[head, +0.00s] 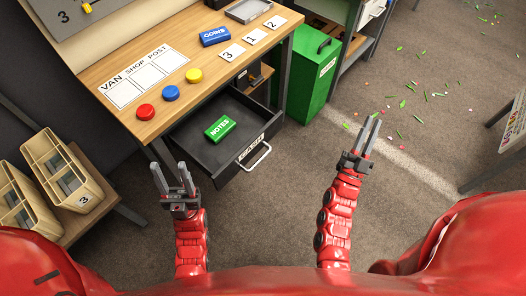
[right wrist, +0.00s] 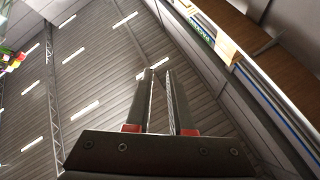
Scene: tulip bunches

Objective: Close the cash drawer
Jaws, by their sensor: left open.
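The cash drawer (head: 203,155) under the wooden table is pulled out, showing its dark inside. A green box marked NOTES (head: 220,128) lies in it. The drawer's front carries a CASH label and a pale handle (head: 254,154). My left gripper (head: 170,167) is open and empty, just left of the drawer's near left corner; I cannot tell whether it touches. My right gripper (head: 372,121) is open with a narrow gap, empty, over the floor well right of the drawer. Its fingers (right wrist: 159,74) point at the ceiling structure in the right wrist view.
On the table (head: 135,62) are red, blue and yellow discs, a blue COINS box (head: 215,36), numbered cards and a grey tray (head: 248,11). A green cabinet (head: 312,70) stands right of the drawer. Beige bins (head: 60,170) stand at left. Floor before the drawer is clear.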

